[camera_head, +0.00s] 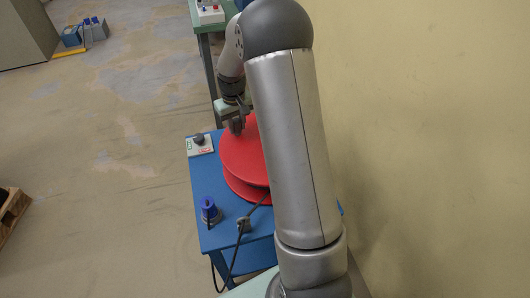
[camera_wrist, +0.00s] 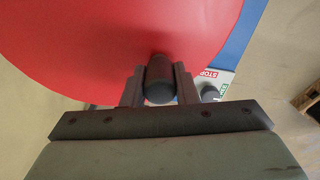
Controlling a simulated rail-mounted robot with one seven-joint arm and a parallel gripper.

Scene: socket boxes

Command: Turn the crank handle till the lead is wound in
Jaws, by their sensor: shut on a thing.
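A red reel (camera_head: 243,160) stands on a blue table (camera_head: 222,236), partly hidden behind my arm in the head view. In the wrist view the reel's red disc (camera_wrist: 110,50) fills the upper left. A dark cylindrical crank handle (camera_wrist: 160,80) sticks out near the disc's lower edge. My gripper (camera_wrist: 159,88) is shut on the handle, one finger on each side. In the head view my gripper (camera_head: 237,125) is at the reel's upper left edge. A black lead (camera_head: 233,262) runs from the reel past a small grey fitting (camera_head: 244,225) and hangs over the table's front edge.
A switch box (camera_head: 200,145) with a dark knob sits at the table's left edge; its STOP label (camera_wrist: 209,73) shows in the wrist view. A blue socket plug (camera_head: 209,208) stands at the front left. A green table (camera_head: 208,22) is behind. The wall is close on the right.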

